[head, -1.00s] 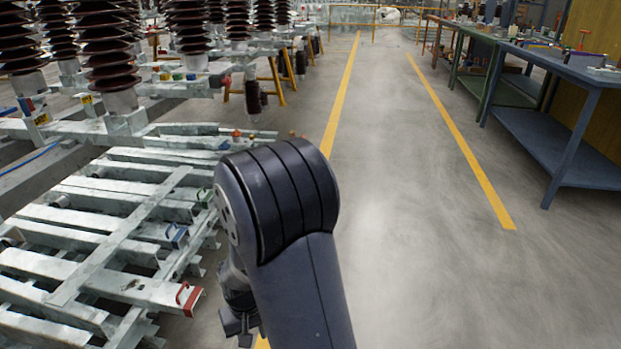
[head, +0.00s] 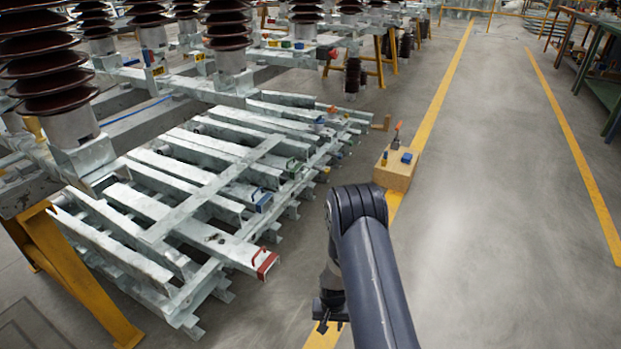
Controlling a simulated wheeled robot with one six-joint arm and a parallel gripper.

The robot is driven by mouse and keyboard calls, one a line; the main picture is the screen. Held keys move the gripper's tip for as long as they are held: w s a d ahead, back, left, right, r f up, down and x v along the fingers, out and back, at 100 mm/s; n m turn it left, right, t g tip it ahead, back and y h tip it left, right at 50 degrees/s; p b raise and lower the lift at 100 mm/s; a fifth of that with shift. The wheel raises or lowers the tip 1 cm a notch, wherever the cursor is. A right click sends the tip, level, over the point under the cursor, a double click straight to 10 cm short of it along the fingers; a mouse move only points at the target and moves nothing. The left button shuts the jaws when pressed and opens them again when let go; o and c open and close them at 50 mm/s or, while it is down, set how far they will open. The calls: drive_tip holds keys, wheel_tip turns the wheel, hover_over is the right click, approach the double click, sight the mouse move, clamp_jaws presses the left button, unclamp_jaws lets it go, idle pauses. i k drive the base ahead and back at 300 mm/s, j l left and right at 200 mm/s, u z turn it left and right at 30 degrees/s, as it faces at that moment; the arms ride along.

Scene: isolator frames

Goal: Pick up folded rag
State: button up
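A small blue item (head: 406,157) lies on top of a wooden box (head: 396,176) on the floor, ahead of my arm. It may be the folded rag, but it is too small to be sure. My gripper (head: 330,324) hangs low beside my arm, over the floor near the yellow line. It is small and dark, and I cannot tell whether its fingers are open or shut. It is well apart from the box, and no held object shows.
A tool with an orange top (head: 397,132) stands on the same box. A stack of metal beams (head: 190,190) with coloured handles is on the left, below ribbed insulators (head: 45,70). A yellow trestle (head: 75,275) stands front left. The grey aisle (head: 500,200) on the right is clear.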

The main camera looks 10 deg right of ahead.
sight(406, 157)
drive_tip(key=i+l+z, duration=0.35)
drive_tip(key=i, duration=0.25)
drive_tip(key=i+z, duration=0.35)
drive_tip(key=i, duration=0.3)
drive_tip(key=i+z, duration=0.15)
drive_tip(key=i, duration=2.6)
